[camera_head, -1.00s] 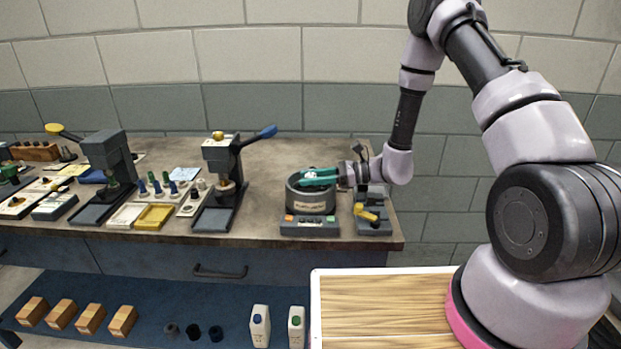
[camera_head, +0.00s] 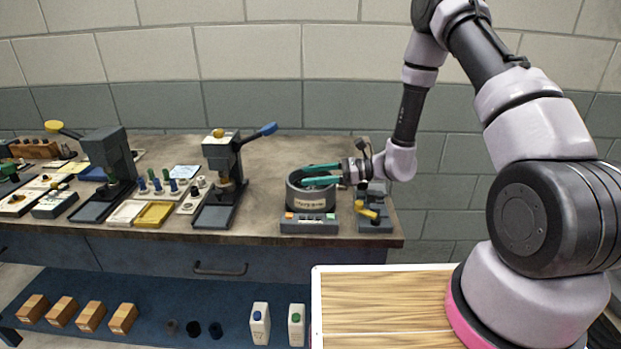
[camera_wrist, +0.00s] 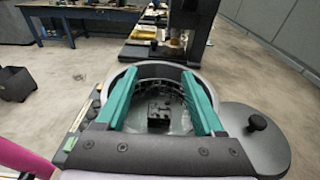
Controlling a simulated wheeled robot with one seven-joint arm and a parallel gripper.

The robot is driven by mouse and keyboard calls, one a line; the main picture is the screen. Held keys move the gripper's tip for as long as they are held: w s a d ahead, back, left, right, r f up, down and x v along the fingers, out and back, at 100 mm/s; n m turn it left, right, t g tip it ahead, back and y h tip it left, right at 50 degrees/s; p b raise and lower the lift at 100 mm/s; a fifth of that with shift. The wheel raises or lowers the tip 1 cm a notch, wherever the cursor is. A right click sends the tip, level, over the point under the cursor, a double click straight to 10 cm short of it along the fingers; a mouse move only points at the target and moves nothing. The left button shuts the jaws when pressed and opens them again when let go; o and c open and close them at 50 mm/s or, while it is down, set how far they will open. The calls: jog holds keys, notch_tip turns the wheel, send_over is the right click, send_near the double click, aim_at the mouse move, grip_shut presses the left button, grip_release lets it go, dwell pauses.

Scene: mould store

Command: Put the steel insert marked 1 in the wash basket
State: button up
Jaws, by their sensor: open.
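My gripper (camera_head: 306,174) has two teal fingers. It is over the round grey tub of the washer (camera_head: 310,200) at the right end of the bench. In the wrist view my gripper (camera_wrist: 159,76) is open, with its fingers spread across the tub's mouth. A small dark metal block (camera_wrist: 160,112), which looks like the steel insert, lies low inside the mesh-walled wash basket (camera_wrist: 152,72), between the fingers and apart from them. No number can be read on it.
A round lid with a black knob (camera_wrist: 256,122) lies beside the tub. A small grey device with a yellow handle (camera_head: 368,212) stands right of the washer. A press with a blue lever (camera_head: 222,160) stands left, near a yellow tray (camera_head: 155,215). Bare bench lies behind the washer.

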jog(key=d+r, duration=0.2)
jog(key=d, duration=0.9)
jog(key=s+d+r+n+t+h, duration=0.2)
jog(key=s+d+r+n+h, duration=0.2)
jog(key=r, duration=0.6)
jog(key=s+d+r+n+t+h, duration=0.2)
jog(key=s+d+r+n+h, duration=0.3)
jog(key=s+r, duration=0.4)
jog(key=s+d+r+n+t+h, duration=0.2)
jog(key=s+d+r+n+h, duration=0.2)
jog(key=r, duration=0.9)
jog(key=shift+s+d+n+t+h, duration=0.15)
jog(key=shift+s+n+t+h, duration=0.15)
jog(key=shift+s+n+h, duration=0.6)
jog(key=shift+s+y, duration=0.25)
jog(key=shift+y, duration=0.15)
